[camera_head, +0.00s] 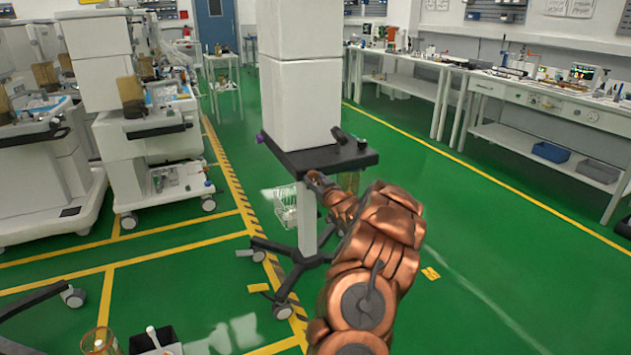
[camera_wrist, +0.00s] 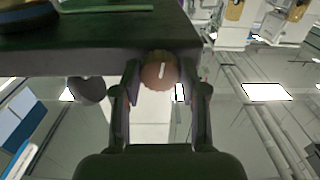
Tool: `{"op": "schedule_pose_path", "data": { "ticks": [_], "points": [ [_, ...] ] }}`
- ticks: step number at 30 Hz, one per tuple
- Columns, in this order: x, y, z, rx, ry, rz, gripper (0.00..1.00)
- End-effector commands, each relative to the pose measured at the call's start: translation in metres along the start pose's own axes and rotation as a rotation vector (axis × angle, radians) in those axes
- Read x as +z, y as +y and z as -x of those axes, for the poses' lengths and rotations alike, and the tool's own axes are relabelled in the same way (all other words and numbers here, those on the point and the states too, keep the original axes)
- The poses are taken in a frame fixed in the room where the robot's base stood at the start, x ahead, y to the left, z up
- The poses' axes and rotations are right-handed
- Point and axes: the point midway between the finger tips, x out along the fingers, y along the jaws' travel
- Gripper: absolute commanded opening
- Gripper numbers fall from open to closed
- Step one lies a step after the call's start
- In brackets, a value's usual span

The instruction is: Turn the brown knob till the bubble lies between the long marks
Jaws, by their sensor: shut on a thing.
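The brown knob (camera_wrist: 160,72) sits at the edge of the dark cart top (camera_wrist: 80,62) and has a short white, nearly upright mark on its face. My gripper (camera_wrist: 161,88) is shut on the knob, with one finger on each side of it. In the head view my gripper (camera_head: 316,181) is at the near edge of the dark cart top (camera_head: 300,162), and the knob cannot be made out there. I cannot make out the bubble or the long marks in either view. A thin green strip (camera_wrist: 107,8) lies on the cart top, cut by the picture's edge.
A dark grey round part (camera_wrist: 88,90) is left of the knob under the cart top. A tall white column (camera_head: 301,90) rises behind. A wire basket (camera_head: 286,208) hangs below, above the wheeled base (camera_head: 290,258). The green floor to the right is clear.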

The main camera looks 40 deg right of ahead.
Motion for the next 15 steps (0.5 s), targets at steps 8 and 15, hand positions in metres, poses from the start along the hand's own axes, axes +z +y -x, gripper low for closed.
{"op": "schedule_pose_path", "data": {
  "ticks": [8,15],
  "points": [
    [0.0024,0.0006,0.0001,0.0,0.001,0.06,0.08],
    [0.0047,0.0017,0.0001,0.002,0.003,0.286,0.08]
  ]
}}
